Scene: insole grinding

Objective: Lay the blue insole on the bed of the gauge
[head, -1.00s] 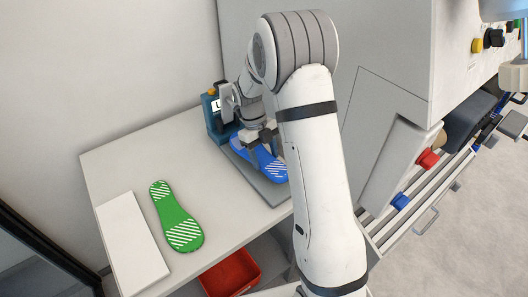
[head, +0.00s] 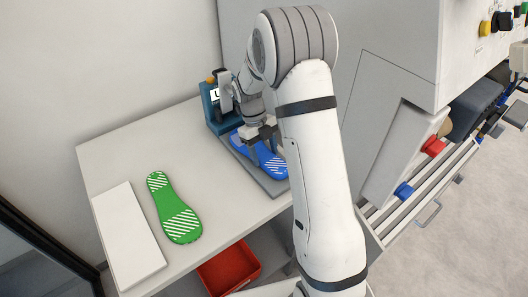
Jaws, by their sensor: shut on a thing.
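The blue insole (head: 269,160) with white stripes is over the grey bed (head: 241,151) of the gauge (head: 216,118), at the back right of the table. My gripper (head: 262,143) is shut on the blue insole near its middle. The insole looks flat and close to the bed, but I cannot tell whether it touches it. My arm hides part of its right side. The gauge is a dark teal upright with a small white display at the far end of the bed.
A green insole (head: 174,208) with white stripes lies on the table (head: 120,160), beside a white flat slab (head: 128,237). A red bin (head: 229,268) sits below the front edge. The large grey machine (head: 388,60) stands at the right. The table's left back is clear.

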